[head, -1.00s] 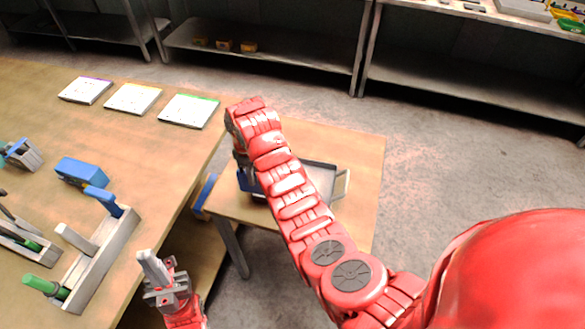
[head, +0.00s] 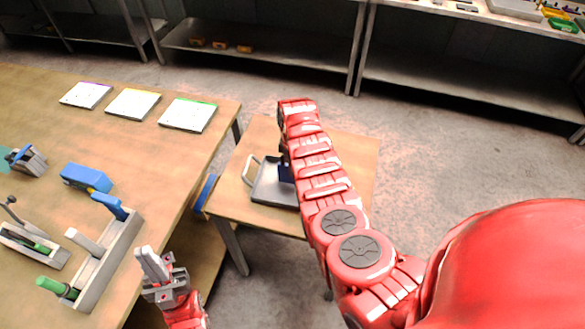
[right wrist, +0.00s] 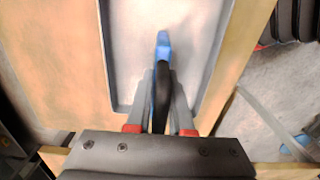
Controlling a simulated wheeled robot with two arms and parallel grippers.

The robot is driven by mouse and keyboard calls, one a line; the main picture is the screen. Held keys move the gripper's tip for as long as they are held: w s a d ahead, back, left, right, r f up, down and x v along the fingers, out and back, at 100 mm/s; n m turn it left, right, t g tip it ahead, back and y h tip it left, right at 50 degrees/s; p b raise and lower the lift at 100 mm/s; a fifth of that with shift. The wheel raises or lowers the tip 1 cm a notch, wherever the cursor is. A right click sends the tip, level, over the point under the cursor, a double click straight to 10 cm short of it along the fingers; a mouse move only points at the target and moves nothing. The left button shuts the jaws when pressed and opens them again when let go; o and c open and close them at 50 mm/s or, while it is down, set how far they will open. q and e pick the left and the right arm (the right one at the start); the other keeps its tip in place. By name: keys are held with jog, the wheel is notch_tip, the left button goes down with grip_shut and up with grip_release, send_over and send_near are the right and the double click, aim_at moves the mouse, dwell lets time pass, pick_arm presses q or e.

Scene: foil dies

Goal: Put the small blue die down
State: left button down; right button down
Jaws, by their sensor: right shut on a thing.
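In the right wrist view my right gripper (right wrist: 162,88) is shut on the small blue die (right wrist: 163,45), which shows a blue end and a black part between the fingers. The die is over the grey tray (right wrist: 120,60); I cannot tell whether it touches the tray floor. In the head view the tray (head: 268,193) stands on the small wooden table, and my right arm covers its right part. A dark blue patch of the die (head: 286,172) shows beside the arm; the right fingers are hidden. My left gripper (head: 148,256) is low beside the workbench, holding nothing visible.
The workbench (head: 60,125) at left carries three white pads, a blue block (head: 86,178), and grey fixtures with blue and green handles. The small table (head: 230,205) has bare wood around the tray. Shelves (head: 260,50) stand along the back.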

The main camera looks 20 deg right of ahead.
jog(key=shift+f, duration=0.85)
jog(key=shift+f+b, duration=0.2)
jog(key=shift+b, duration=0.2)
jog(key=c, duration=0.8)
grip_release()
jog(key=shift+r, duration=0.1)
jog(key=shift+r, duration=0.1)
